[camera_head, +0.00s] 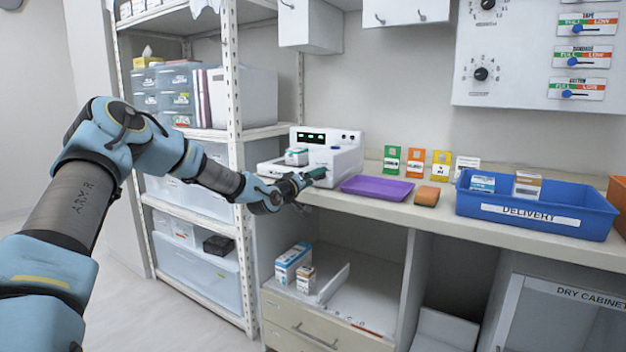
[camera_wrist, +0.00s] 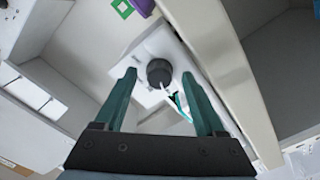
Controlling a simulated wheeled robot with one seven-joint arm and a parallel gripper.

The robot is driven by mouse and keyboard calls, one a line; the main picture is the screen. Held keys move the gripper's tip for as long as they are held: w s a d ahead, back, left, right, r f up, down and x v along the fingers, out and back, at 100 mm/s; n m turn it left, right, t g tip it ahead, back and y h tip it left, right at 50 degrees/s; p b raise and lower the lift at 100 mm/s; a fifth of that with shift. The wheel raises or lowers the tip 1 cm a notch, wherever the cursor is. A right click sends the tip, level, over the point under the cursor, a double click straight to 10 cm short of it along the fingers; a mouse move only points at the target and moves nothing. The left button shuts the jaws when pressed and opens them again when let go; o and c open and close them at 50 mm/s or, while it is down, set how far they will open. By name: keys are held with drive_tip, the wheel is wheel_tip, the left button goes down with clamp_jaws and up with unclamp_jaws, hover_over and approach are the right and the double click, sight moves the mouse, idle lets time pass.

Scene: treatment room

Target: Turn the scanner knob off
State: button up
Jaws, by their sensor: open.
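The scanner (camera_head: 345,160) is a white box with a lit green display, standing at the left end of the counter. In the wrist view a dark round knob (camera_wrist: 159,70) with a white pointer sits on a pale face. A teal arc (camera_wrist: 180,104) is marked beside it. My gripper (camera_head: 314,175) is open at the front of the scanner; its teal fingers (camera_wrist: 159,76) lie on either side of the knob in the wrist view, with gaps visible. I cannot tell how deep the fingertips reach. The knob is not discernible in the head view.
A purple tray (camera_head: 377,191) and an orange sponge (camera_head: 427,196) lie right of the scanner. Beyond is a blue delivery bin (camera_head: 540,222). A small box (camera_head: 296,156) sits on the scanner. The counter edge (camera_wrist: 222,70) runs close beside my right finger in the wrist view.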

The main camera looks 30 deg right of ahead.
drive_tip(key=shift+a, duration=0.1)
drive_tip(key=b+v, duration=0.1)
drive_tip(key=v, duration=0.9)
drive_tip(key=shift+s+a+b, duration=0.2)
drive_tip(key=shift+a+b, duration=0.1)
